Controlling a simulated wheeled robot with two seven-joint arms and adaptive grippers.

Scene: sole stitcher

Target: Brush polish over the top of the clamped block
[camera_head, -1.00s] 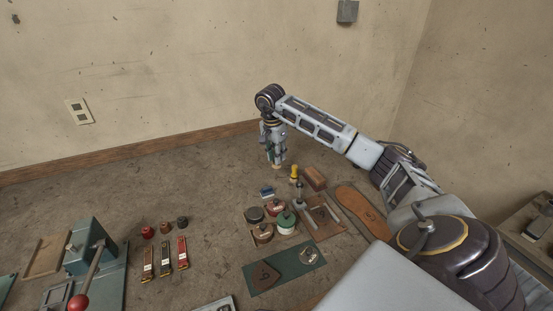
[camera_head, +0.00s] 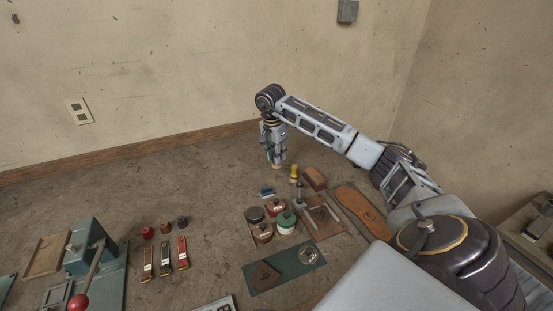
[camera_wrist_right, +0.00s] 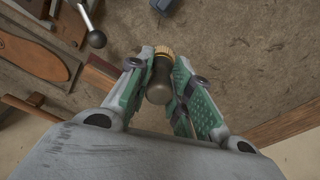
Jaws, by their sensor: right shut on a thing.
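My right gripper (camera_head: 277,160) hangs over the bare bench, behind the group of tins. It is shut on a small brush, whose pale tip (camera_head: 278,166) points down. In the right wrist view, the green fingers of the gripper (camera_wrist_right: 160,80) hold the brush's dark round handle (camera_wrist_right: 158,85), with a golden end (camera_wrist_right: 163,52) beyond it. A teal device (camera_head: 92,245) with a red-knobbed lever stands at the left front. I cannot tell whether it clamps a block. My left gripper is out of view.
Several tins, such as a green-lidded one (camera_head: 286,222), stand in front of the gripper. A small blue thing (camera_head: 267,192), a brown block (camera_head: 315,178) and a brown sole (camera_head: 360,209) lie nearby. The back left bench is clear.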

